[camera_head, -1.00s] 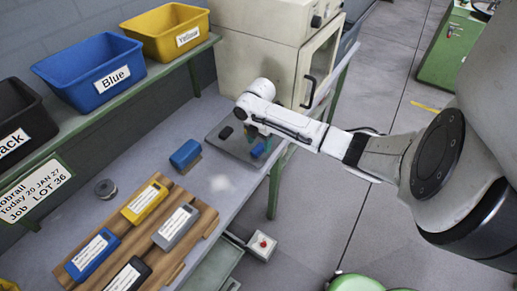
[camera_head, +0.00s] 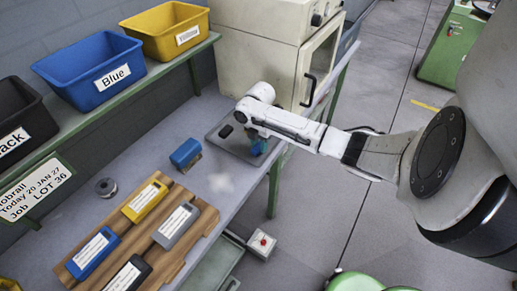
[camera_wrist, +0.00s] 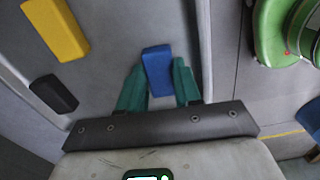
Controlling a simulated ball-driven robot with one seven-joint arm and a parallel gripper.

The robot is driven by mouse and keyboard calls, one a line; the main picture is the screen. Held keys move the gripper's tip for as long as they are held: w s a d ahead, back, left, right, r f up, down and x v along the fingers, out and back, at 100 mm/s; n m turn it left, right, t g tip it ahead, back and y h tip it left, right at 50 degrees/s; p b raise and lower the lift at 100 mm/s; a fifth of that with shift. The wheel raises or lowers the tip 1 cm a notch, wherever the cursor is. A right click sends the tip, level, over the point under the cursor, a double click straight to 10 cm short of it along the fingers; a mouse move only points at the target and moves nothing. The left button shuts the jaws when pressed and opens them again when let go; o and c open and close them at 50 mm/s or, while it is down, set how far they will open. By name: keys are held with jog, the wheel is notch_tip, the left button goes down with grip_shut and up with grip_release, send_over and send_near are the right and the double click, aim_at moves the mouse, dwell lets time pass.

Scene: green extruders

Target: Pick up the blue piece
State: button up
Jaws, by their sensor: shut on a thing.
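The blue piece (camera_wrist: 158,70) is a small block between the two teal fingers of my gripper (camera_wrist: 160,82) in the wrist view. My gripper is shut on it, one finger against each side. In the head view my gripper (camera_head: 258,147) is low over the grey tray (camera_head: 236,149), and the blue piece is largely hidden by the fingers and arm. A black piece (camera_wrist: 54,93) lies to the left of my gripper in the wrist view and also shows on the tray (camera_head: 226,131). A yellow piece (camera_wrist: 56,28) lies at upper left in the wrist view.
A blue block-like item (camera_head: 186,154) stands left of the tray. A wooden board (camera_head: 150,232) holds labelled boxes. Blue (camera_head: 90,72), yellow (camera_head: 166,31) and black (camera_head: 16,122) bins sit on the shelf. A beige machine (camera_head: 265,55) stands behind the tray.

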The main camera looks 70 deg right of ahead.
jog(key=shift+r, duration=0.1)
jog(key=shift+c, duration=0.3)
jog(key=shift+r, duration=0.55)
jog(key=s+a+r+b, duration=0.1)
jog(key=s+a+r, duration=0.2)
jog(key=s+r, duration=0.8)
jog(key=shift+s+r+b, duration=0.3)
jog(key=shift+s+r, duration=0.05)
jog(key=shift+s, duration=1)
